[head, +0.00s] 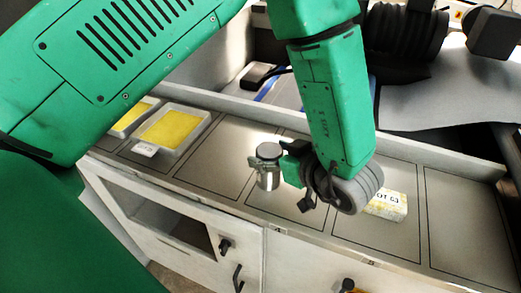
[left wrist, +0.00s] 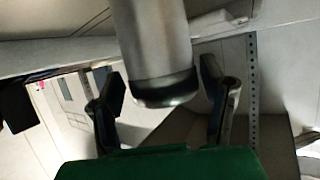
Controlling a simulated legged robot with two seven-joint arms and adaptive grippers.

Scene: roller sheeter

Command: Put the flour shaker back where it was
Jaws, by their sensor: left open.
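The flour shaker (head: 268,174) is a silver metal cylinder with a dark rim. In the head view it stands upright in an outlined section of the counter, left of my left wrist. My left gripper (head: 274,162) is open, with its fingers around the upper part of the shaker. In the left wrist view the shaker (left wrist: 152,38) comes down from the top edge, between the spread fingers of my left gripper (left wrist: 163,88). Gaps show beside both fingers there. The wrist hides part of the counter. My right gripper does not show.
The counter (head: 215,148) has several outlined sections. Yellow-filled trays (head: 205,115) lie at the left, with a small white tag. A labelled block (head: 388,205) lies right of my wrist. A raised ledge runs behind; a cabinet with handles is below. The far right section is clear.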

